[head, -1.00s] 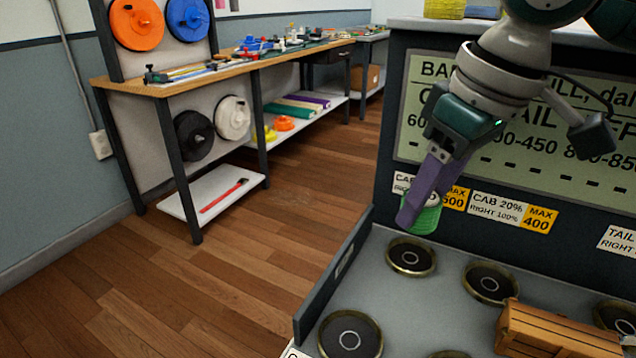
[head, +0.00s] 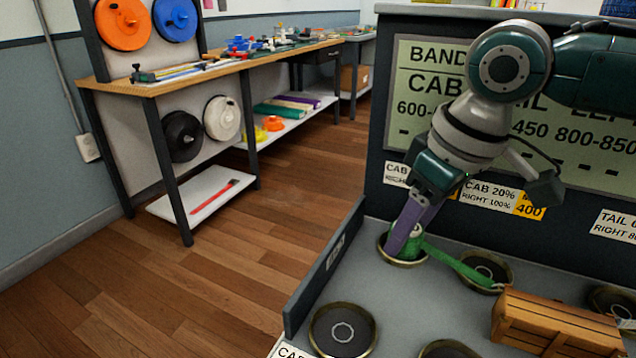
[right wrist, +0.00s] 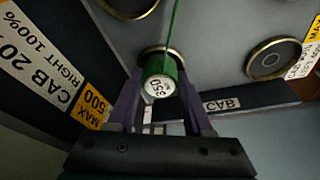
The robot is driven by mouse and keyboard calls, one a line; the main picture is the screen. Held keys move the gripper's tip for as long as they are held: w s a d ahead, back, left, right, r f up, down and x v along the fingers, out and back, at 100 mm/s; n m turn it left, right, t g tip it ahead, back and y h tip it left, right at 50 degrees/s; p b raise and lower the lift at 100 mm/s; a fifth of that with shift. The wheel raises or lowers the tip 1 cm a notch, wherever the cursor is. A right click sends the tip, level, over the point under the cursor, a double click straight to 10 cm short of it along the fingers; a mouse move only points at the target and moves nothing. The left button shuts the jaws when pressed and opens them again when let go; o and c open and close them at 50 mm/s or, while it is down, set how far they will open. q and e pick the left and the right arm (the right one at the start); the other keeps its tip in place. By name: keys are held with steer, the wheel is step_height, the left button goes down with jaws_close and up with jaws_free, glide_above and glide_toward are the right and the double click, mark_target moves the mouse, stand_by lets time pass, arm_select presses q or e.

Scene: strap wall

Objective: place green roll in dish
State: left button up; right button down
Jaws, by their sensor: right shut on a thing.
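My right gripper (head: 405,240), with purple fingers, is shut on the green roll (head: 416,232). It holds the roll at the back left dish (head: 402,264), a round dark dish with a brassy rim. The roll's lower part is hidden by the fingers, so I cannot tell whether it touches the dish floor. A green strap tail runs right from the roll to the neighbouring dish (head: 503,268). In the right wrist view, the roll (right wrist: 160,78) shows a white end marked 350 between both fingers, with a dish rim (right wrist: 150,50) behind it. My left gripper is not in view.
A wooden crate (head: 550,322) stands on the grey tray to the right. Another dish (head: 343,330) lies nearer in front. A dark raised edge (head: 325,270) bounds the tray's left side, and a labelled panel (head: 400,120) rises behind. A workbench (head: 215,68) stands at the far left.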

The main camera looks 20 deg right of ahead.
steer(key=c, duration=0.5)
jaws_free()
steer(key=shift+o, duration=1)
steer(key=shift+f, duration=0.1)
steer(key=shift+d, duration=0.1)
